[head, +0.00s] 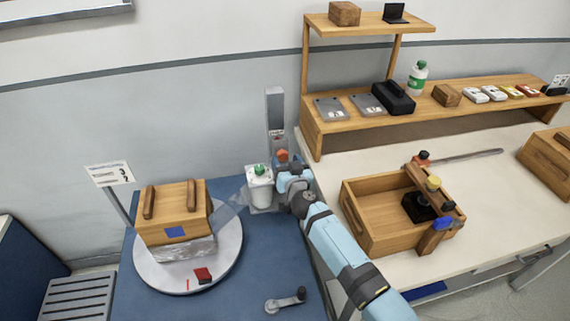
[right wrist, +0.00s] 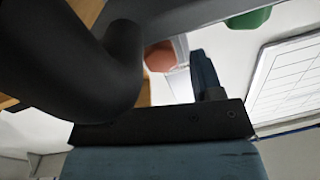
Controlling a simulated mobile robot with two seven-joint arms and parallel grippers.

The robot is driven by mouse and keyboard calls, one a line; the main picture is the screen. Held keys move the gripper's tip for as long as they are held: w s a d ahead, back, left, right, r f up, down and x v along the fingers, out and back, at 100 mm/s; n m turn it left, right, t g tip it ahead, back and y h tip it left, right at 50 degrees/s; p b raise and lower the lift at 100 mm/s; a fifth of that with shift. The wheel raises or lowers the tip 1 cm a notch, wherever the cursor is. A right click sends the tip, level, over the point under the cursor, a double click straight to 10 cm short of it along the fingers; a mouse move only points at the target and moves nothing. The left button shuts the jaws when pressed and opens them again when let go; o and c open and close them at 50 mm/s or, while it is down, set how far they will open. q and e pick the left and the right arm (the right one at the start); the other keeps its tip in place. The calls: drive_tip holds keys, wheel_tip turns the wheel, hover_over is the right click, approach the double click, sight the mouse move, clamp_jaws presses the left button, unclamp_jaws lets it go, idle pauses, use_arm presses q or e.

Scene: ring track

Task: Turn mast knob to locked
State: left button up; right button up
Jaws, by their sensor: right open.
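A grey upright mast (head: 275,108) stands at the back edge of the blue table. The orange mast knob (head: 283,155) is low on its front, with a small label above it. My right gripper (head: 284,167) is at the mast, just below the knob in the head view. In the right wrist view the orange knob (right wrist: 160,56) shows between a large black part and a dark blue finger, partly hidden. The gripper is open; I cannot tell whether it touches the knob. The knob's setting is not readable. My left gripper is not in view.
A white canister (head: 259,190) with a green top stands just left of my gripper. A round turntable (head: 228,250) carries a wooden box (head: 172,222). A crank handle (head: 286,300) lies at the front. An open wooden crate (head: 362,222) is right of my arm.

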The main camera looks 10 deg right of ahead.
drive_tip(key=shift+w+a, duration=0.1)
drive_tip(key=shift+w, duration=0.5)
drive_tip(key=c, duration=0.9)
drive_tip(key=shift+m, duration=2.2)
drive_tip(key=o, duration=0.9)
